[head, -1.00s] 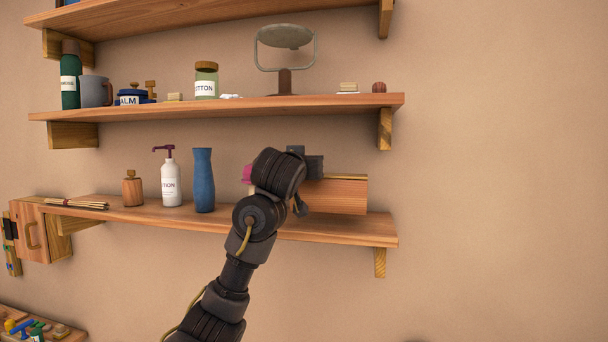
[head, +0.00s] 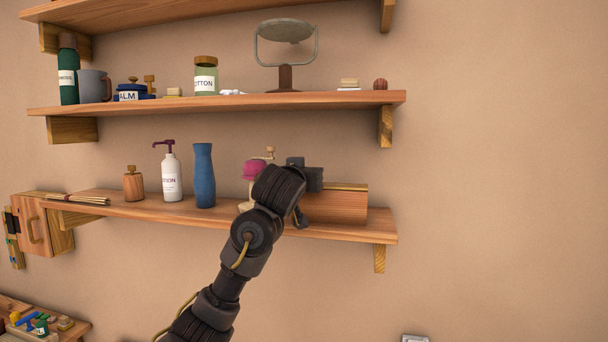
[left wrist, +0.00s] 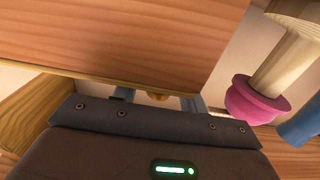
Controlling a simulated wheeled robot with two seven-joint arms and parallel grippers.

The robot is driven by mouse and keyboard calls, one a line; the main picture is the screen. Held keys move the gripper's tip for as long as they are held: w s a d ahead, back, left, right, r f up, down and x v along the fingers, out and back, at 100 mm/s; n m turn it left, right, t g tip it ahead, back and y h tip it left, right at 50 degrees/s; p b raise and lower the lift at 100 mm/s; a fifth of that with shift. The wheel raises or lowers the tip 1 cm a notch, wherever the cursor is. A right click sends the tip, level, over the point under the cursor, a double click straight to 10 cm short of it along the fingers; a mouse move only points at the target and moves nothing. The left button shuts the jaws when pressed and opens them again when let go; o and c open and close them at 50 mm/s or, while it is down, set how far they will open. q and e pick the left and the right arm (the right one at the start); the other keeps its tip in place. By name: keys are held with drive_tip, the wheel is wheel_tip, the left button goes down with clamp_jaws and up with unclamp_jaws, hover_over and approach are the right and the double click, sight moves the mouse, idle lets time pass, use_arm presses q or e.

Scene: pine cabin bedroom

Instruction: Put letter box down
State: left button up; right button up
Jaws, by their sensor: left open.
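The letter box (head: 335,207), a plain wooden box, sits at the right end of the lower shelf (head: 375,233). It looks level and resting on the shelf board. My left gripper (head: 306,178) is open at the upper left part of the box, with my arm hiding the box's left end. In the left wrist view, a large wood-grained face of the letter box (left wrist: 130,35) fills the top, and my open fingers (left wrist: 160,100) reach towards its edge. Whether the fingers touch it is unclear. My right gripper is not in view.
A pink and pale wood object (head: 256,170) stands just left of my gripper, partly hidden. A blue vase (head: 204,178), a lotion bottle (head: 171,178) and a small wooden jar (head: 133,187) stand further left. The upper shelf (head: 300,101) hangs above. The shelf's right end is clear.

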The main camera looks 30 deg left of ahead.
use_arm(q)
drive_tip(key=shift+r, duration=0.2)
drive_tip(key=shift+s+d+f, duration=0.15)
drive_tip(key=shift+s+d, duration=0.05)
drive_tip(key=shift+s, duration=0.1)
drive_tip(key=b+v, duration=0.4)
drive_tip(key=v, duration=0.7)
drive_tip(key=shift+s+b, duration=0.2)
drive_tip(key=shift+b, duration=0.15)
